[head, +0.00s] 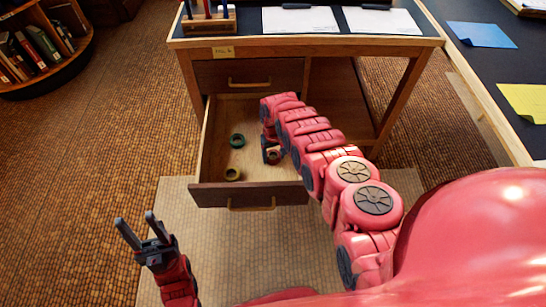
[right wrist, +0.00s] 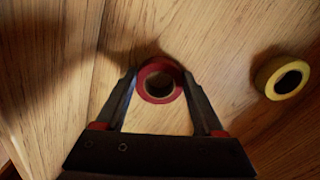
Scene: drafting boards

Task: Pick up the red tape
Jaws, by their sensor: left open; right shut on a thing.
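The red tape (right wrist: 158,67) is a small ring lying on the wooden drawer floor in the right wrist view. My right gripper (right wrist: 160,79) has its two fingertips against opposite sides of it and is shut on it. In the head view my right gripper (head: 271,154) reaches down into the open drawer, and its own arm partly hides that spot. My left gripper (head: 142,226) is open and empty, in front of the drawer and to its left.
The open drawer (head: 250,196) also holds a green tape roll (head: 237,140) and a yellow one (head: 233,174), which shows in the right wrist view (right wrist: 264,76). The desk above (head: 300,44) bears papers and a pen rack (head: 208,21). A bookshelf stands at far left.

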